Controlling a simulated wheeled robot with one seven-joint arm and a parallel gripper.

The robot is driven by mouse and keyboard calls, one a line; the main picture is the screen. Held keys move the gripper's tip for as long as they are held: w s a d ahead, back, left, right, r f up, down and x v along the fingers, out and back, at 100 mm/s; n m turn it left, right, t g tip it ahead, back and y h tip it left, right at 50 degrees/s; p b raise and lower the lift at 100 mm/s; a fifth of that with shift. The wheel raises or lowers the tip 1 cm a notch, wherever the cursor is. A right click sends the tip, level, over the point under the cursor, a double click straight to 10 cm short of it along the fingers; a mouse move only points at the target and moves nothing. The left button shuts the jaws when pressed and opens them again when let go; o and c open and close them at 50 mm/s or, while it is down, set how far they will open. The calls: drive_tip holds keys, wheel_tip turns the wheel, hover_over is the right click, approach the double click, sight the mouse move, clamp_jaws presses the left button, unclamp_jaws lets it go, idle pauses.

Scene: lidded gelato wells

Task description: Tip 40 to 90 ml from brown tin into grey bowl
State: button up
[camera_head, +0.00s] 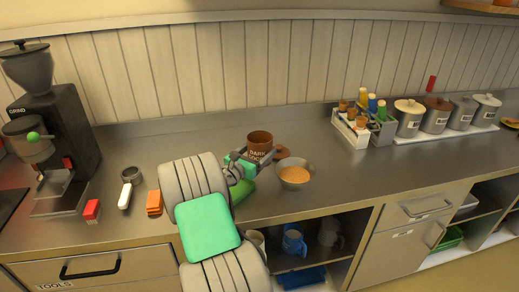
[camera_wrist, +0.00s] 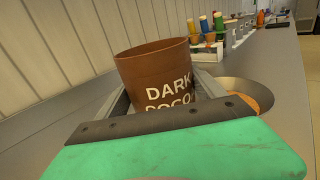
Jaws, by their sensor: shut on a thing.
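The brown tin (camera_head: 259,141) is lidless, with its open top up, and is lettered "DARK COCO". It fills the middle of the wrist view (camera_wrist: 155,70), tilted slightly there. My gripper (camera_head: 247,158) is shut on the tin, with a finger on each side. The tin's contents cannot be seen. The grey bowl (camera_head: 306,166) stands on the counter just right of the tin, with an orange-tan fill (camera_head: 295,174) inside. In the wrist view the bowl (camera_wrist: 230,84) is partly hidden behind the tin and my gripper.
A brown round lid (camera_head: 283,152) lies behind the bowl. A rack of bottles (camera_head: 350,134) and several lidded canisters (camera_head: 409,118) stand to the right. Counter right of the bowl is clear.

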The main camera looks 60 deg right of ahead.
drive_tip(key=w+a+r+p, duration=0.2)
drive_tip(key=w+r+p, duration=0.1)
drive_tip(key=w+r, duration=0.1)
drive_tip(key=shift+w, duration=0.8)
drive_tip(key=shift+a, duration=0.1)
drive_tip(key=w+a+r+n+t+y, duration=0.1)
drive_tip(key=w+a+n+t, duration=0.35)
drive_tip(key=a, duration=0.75)
drive_tip(key=w+a+n+t+y, duration=0.15)
drive_tip(key=w+a+t, duration=0.45)
drive_tip(key=a, duration=0.6)
drive_tip(key=s+a+f+n+t+y, duration=0.1)
drive_tip(key=a+n+t+y, duration=0.2)
drive_tip(key=a, duration=1.1)
drive_tip(key=s+a+f+n+t+y, duration=0.1)
drive_tip(key=a+n+t+y, duration=0.3)
drive_tip(key=a, duration=0.9)
drive_tip(key=f+n+y, duration=0.1)
drive_tip(key=y, duration=0.2)
drive_tip(key=shift+a+n, duration=0.3)
drive_tip(key=shift+a, duration=0.05)
